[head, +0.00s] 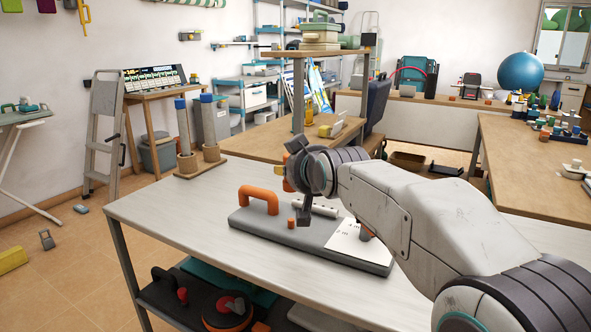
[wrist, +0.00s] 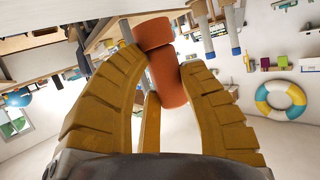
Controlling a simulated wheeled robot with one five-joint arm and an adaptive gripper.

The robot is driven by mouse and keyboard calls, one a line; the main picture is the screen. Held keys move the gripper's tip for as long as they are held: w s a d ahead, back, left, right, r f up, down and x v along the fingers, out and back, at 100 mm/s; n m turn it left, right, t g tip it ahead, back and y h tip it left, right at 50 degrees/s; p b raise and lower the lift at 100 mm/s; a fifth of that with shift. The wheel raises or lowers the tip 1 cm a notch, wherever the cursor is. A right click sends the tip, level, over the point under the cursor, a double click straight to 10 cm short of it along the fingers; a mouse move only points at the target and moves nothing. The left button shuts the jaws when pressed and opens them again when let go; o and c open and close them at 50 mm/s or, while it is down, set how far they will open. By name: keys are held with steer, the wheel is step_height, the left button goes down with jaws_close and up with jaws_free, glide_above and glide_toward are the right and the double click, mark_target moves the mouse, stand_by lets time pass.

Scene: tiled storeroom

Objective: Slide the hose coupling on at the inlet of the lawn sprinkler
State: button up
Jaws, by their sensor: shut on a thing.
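My gripper (head: 288,178) is above the left part of the grey workbench, beyond the orange arched handle. In the wrist view its yellow fingers (wrist: 165,85) are shut on an orange-red hose coupling (wrist: 167,78), a ribbed-looking cylinder in two sections. In the head view the coupling is mostly hidden by the wrist. A grey base board (head: 262,220) lies on the bench with an orange arch (head: 259,197), a small orange upright piece (head: 291,222) and a white tube (head: 322,209). It may be the sprinkler's mount; the inlet cannot be made out. The coupling appears clear of the board.
A sheet of paper (head: 350,240) lies on the board's right part, near my arm. The bench top (head: 170,212) is bare at the left. A wooden table (head: 262,141) with a raised shelf stands behind. Red and dark items fill the shelf below.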

steer(key=shift+w+d+f, duration=0.1)
steer(key=shift+f, duration=0.15)
steer(key=shift+s, duration=0.25)
steer(key=shift+f, duration=0.2)
steer(key=b, duration=0.5)
glide_above(295, 230)
steer(key=shift+f, duration=2.7)
steer(key=shift+f+b, duration=1.4)
steer(key=shift+f, duration=0.35)
steer(key=o, duration=0.9)
steer(key=shift+f, duration=0.1)
steer(key=shift+o, duration=0.8)
steer(key=shift+s+d, duration=0.1)
